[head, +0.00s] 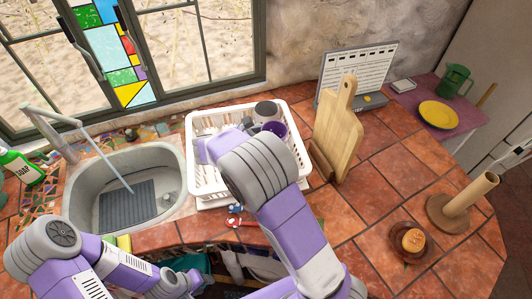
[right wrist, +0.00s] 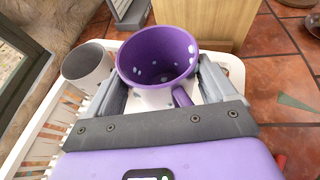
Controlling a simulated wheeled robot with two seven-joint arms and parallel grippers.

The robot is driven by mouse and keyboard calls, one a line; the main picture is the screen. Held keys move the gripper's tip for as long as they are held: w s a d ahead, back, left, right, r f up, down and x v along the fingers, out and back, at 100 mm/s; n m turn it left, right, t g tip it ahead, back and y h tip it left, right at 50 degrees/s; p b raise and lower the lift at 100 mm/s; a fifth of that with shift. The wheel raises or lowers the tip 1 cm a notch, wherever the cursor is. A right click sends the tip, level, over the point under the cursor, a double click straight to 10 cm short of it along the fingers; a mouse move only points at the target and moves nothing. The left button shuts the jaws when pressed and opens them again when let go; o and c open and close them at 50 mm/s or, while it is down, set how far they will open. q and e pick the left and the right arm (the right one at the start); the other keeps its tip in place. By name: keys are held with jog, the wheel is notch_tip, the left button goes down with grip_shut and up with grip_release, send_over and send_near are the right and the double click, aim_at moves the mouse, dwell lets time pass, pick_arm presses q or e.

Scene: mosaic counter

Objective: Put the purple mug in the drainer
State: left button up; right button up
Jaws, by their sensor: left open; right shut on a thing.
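The purple mug (head: 277,129), purple inside with a pale speckled outside, is at the right part of the white drainer (head: 196,183). In the right wrist view the mug (right wrist: 158,55) stands upright between the fingers of my right gripper (right wrist: 162,82), which is shut on it. The drainer (right wrist: 90,108) lies below and around it; I cannot tell whether the mug's base touches the rack. My forearm hides most of the right gripper in the head view. My left gripper (head: 188,281) is low at the counter's front edge, open and empty.
A grey-and-white mug (right wrist: 87,64) stands in the drainer just left of the purple mug, also seen in the head view (head: 265,110). A wooden cutting board (head: 338,132) stands right of the drainer. The sink (head: 85,190) is left. Counter tiles at the right front are mostly clear.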

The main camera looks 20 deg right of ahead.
jog(key=f, duration=0.4)
jog(key=shift+s+f, duration=0.1)
jog(key=shift+s, duration=0.1)
jog(key=shift+w+f+b, duration=0.1)
jog(key=shift+f+b, duration=0.45)
jog(key=shift+f, duration=1.4)
jog(key=o, duration=1.3)
jog(key=shift+f, duration=0.15)
jog(key=shift+a+r, duration=0.2)
jog(key=shift+r, duration=0.05)
jog(key=p+v, duration=0.1)
jog(key=v, duration=1)
jog(key=shift+a+r, duration=0.15)
jog(key=shift+a, duration=0.1)
